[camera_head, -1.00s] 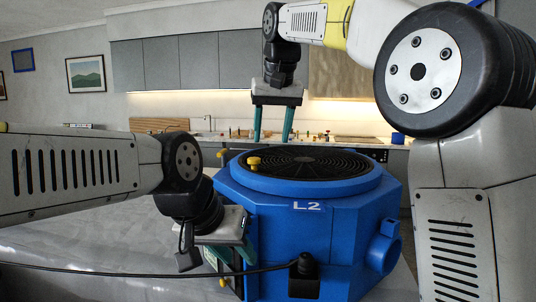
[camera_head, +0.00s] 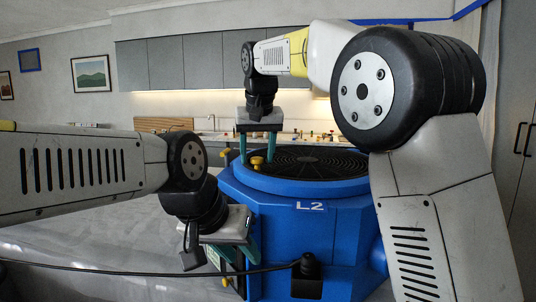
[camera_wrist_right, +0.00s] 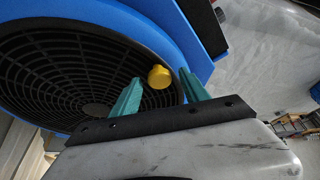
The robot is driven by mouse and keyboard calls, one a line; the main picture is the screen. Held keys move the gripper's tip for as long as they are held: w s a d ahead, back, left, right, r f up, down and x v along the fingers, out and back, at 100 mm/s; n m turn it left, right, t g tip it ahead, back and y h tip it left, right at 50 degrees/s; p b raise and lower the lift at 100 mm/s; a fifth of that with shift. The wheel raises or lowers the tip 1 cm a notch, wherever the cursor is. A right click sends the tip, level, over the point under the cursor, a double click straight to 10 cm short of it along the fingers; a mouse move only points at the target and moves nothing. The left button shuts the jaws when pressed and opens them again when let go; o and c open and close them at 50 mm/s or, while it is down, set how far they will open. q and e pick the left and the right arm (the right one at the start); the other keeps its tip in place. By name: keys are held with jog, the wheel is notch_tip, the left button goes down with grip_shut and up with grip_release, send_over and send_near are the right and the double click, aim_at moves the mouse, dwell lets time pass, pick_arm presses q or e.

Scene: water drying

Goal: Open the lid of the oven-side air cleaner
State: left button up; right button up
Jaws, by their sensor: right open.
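The blue air cleaner (camera_head: 320,235), marked L2, stands in front of me. Its round lid (camera_head: 300,183) has a black grille and lies flat on top. A yellow knob (camera_head: 257,163) stands on the lid's rim and also shows in the right wrist view (camera_wrist_right: 159,77). My right gripper (camera_head: 258,155) points down over the rim, open, with its fingers on either side of the knob in the picture; contact cannot be made out. My left gripper (camera_head: 238,260) is low beside the cleaner's left side, its fingers apart. Its tips are partly hard to see.
A black cable (camera_head: 150,270) runs across the front to a black plug (camera_head: 307,265) on the cleaner. A counter with small items (camera_head: 320,136) lies behind. My right arm hides the cleaner's right side.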

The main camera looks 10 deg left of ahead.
grip_shut()
dwell(1.4)
